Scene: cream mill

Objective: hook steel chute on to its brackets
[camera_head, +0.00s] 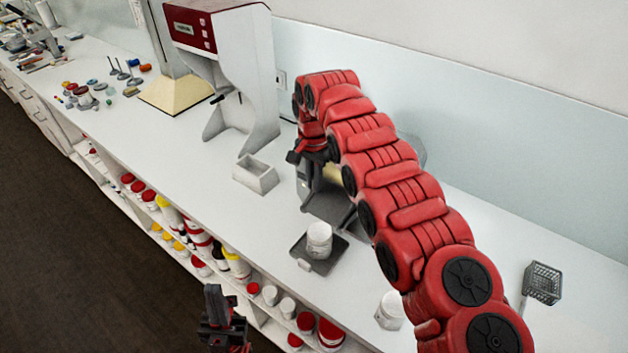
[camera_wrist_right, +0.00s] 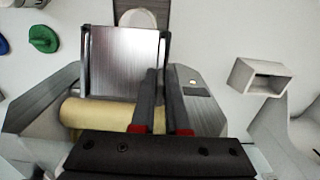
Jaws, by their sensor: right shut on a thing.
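The steel chute (camera_wrist_right: 124,62), a shiny tray with dark raised sides, shows in the right wrist view in front of the mill's cream roller (camera_wrist_right: 95,114). My right gripper (camera_wrist_right: 163,78) is shut on the chute's right side wall. In the head view my right gripper (camera_head: 318,158) is over the small mill, and the grey chute (camera_head: 325,207) shows only partly below it. The brackets cannot be made out, so whether the chute touches them is unclear. My left gripper (camera_head: 222,306) is low at the bottom, in front of the shelves and away from the mill; its jaw gap is unclear.
A white jar (camera_head: 319,236) stands on a dark square plate (camera_head: 318,262) before the chute. A white open box (camera_head: 255,175) and a large red-and-white machine (camera_head: 240,60) are to the left. A wire basket (camera_head: 542,282) lies at the right. Jars fill the shelf below.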

